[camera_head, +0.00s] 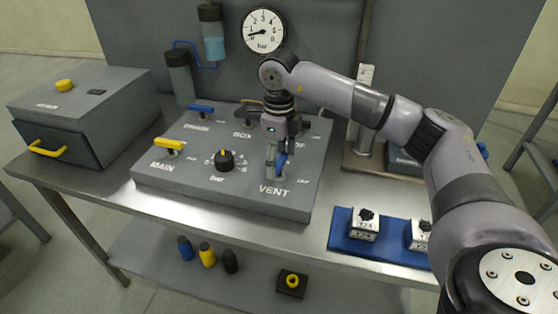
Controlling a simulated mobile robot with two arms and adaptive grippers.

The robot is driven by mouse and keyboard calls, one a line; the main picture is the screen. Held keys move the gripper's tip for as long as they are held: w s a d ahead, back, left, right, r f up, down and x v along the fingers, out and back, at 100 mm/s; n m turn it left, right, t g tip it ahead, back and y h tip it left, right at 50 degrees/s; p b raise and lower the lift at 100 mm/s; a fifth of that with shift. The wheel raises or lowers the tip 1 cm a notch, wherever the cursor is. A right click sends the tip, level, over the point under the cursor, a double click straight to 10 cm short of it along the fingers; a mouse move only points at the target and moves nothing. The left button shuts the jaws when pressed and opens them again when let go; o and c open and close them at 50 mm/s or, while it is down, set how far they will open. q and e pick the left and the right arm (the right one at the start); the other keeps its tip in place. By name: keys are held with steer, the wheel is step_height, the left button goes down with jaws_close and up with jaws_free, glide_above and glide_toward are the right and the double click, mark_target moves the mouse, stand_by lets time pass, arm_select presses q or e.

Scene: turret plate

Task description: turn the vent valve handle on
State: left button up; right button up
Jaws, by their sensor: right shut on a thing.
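The vent valve handle (281,162) is blue and sits on the grey control panel (240,196), just above the word VENT. My right gripper (276,158) points down at it and is shut on it. The fingers hide part of the handle, so its exact angle is hard to tell. My left gripper is not in view.
A yellow MAIN handle (170,143), a black bar knob (224,160) and a blue handle (201,109) are on the same panel. A grey box (85,105) stands left; a blue mat (380,252) with two labelled blocks lies right. A pressure gauge (264,31) is behind.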

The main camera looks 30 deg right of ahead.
mark_target(279, 162)
steer(key=shift+n, duration=0.6)
steer(key=shift+r, duration=0.1)
steer(key=o, duration=1.1)
steer(key=shift+o, duration=0.2)
step_height(279, 162, up, 12)
